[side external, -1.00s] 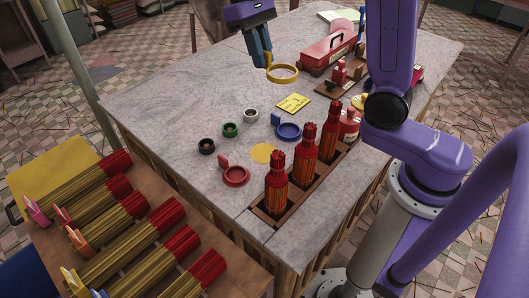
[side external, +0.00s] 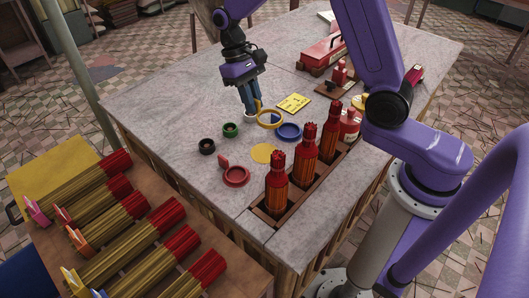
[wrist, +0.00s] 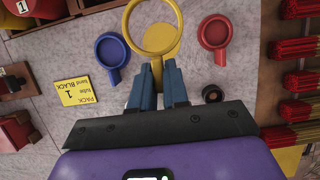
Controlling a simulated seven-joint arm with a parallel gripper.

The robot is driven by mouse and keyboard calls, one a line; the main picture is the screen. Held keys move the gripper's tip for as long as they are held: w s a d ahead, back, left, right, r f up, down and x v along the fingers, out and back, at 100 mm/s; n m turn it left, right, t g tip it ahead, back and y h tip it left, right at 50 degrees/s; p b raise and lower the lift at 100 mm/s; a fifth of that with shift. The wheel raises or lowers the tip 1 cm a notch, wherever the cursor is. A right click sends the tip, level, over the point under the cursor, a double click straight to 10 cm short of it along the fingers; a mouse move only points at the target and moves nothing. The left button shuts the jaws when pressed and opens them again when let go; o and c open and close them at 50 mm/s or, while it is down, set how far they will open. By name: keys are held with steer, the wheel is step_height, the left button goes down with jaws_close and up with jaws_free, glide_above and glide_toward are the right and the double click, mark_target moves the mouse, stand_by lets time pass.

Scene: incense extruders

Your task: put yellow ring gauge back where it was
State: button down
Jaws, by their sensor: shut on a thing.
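The yellow ring gauge (side external: 270,119) is in my gripper (side external: 254,110), which is shut on its handle end; the ring sticks out toward the right. In the wrist view the ring (wrist: 129,22) is beyond the blue fingertips (wrist: 157,68). It looks held above the table, though the exact height is unclear. A flat yellow disc (side external: 263,153) lies on the table between the blue ring gauge (side external: 288,131) and the red ring gauge (side external: 236,176). In the wrist view the yellow disc (wrist: 158,38) shows through the held ring.
Small black (side external: 206,146) and green (side external: 230,130) rings lie left of the disc. A yellow card (side external: 294,103) lies behind the blue gauge. Upright red-topped bundles (side external: 305,155) stand in a wooden rack along the near right edge.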

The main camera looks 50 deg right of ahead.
mark_target(257, 148)
step_height(257, 148, down, 12)
steer(key=shift+f, duration=0.2)
stand_by(0.4)
steer(key=shift+f, duration=0.1)
steer(key=c, duration=1.1)
jaws_free()
